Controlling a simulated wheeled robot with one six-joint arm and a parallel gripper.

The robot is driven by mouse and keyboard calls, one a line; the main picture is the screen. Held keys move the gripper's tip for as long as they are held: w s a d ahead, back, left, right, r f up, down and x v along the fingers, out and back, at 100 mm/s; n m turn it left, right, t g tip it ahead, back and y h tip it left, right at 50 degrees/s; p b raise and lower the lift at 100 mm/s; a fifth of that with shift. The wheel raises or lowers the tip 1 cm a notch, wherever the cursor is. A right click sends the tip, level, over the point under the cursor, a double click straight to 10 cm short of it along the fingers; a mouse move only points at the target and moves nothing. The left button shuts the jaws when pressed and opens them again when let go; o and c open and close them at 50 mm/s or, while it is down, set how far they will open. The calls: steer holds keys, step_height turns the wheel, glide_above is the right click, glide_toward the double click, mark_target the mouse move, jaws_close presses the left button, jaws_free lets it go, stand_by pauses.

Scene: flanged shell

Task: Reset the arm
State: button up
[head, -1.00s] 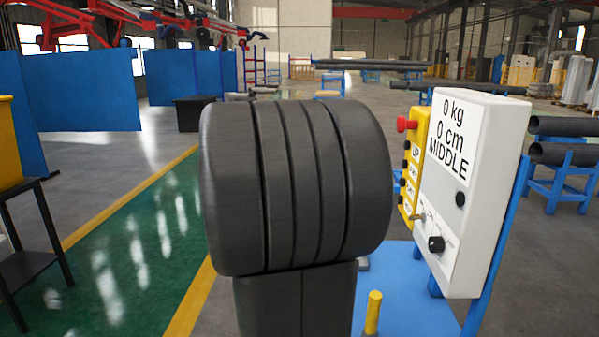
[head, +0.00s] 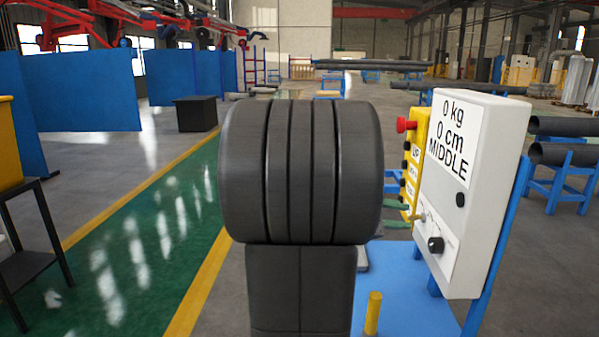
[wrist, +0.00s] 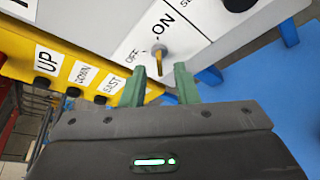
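The white control box (head: 470,150) stands at the right in the head view, its display reading 0 kg, 0 cm, MIDDLE. A small brass toggle switch (wrist: 158,62) sits on its face by the labels OFF and ON; it also shows in the head view (head: 421,217). My gripper (wrist: 160,84) has two green fingers standing apart, with the toggle lever between or just beyond their tips. Contact cannot be told. In the head view the green fingers show at the box's left edge, partly hidden behind my dark arm.
A yellow button panel (head: 412,165) with a red button (head: 405,125) adjoins the box; its labels include UP (wrist: 46,60). A black knob (head: 436,244) is below the toggle. A blue base (head: 410,285) with a yellow post (head: 373,313) stands below. Open floor lies left.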

steer(key=x, duration=0.2)
steer(key=shift+d, duration=0.4)
steer(key=p, duration=0.3)
steer(key=shift+w+a+r+n, duration=0.15)
steer(key=shift+a+r+n, duration=0.05)
steer(key=shift+r+n, duration=0.1)
steer(key=n+g+p, duration=0.1)
steer(key=p, duration=0.3)
steer(key=shift+p, duration=0.35)
steer(key=s+a+b, duration=0.1)
steer(key=s+a, duration=0.1)
steer(key=a, duration=0.4)
steer(key=s+a+r+y+b, duration=0.1)
steer(key=s+a, duration=0.1)
steer(key=a, duration=0.5)
steer(key=shift+s+r+g, duration=0.25)
steer(key=shift+s+g, duration=0.05)
steer(key=shift+a, duration=0.1)
